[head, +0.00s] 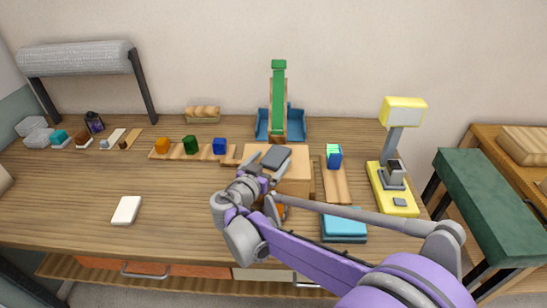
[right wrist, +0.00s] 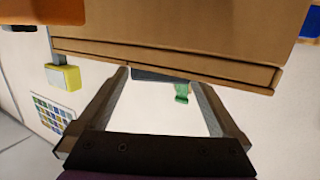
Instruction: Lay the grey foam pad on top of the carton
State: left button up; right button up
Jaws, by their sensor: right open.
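The brown carton (head: 297,184) stands on the workbench right of centre. The grey foam pad (head: 276,158) lies on the carton's top, partly hidden by my gripper. In the right wrist view the carton's edge (right wrist: 180,62) fills the top, and a strip of the dark pad (right wrist: 150,74) shows between the fingers. My right gripper (head: 263,171) is at the carton's near left side, close to the pad. Its fingers are spread apart in the right wrist view (right wrist: 162,84), with nothing visibly clamped. My left gripper is not in view.
The bench's left front is mostly clear around a white slab (head: 126,210).

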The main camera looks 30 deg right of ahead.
jog(key=v, duration=0.9)
jog(key=shift+s+a, duration=0.3)
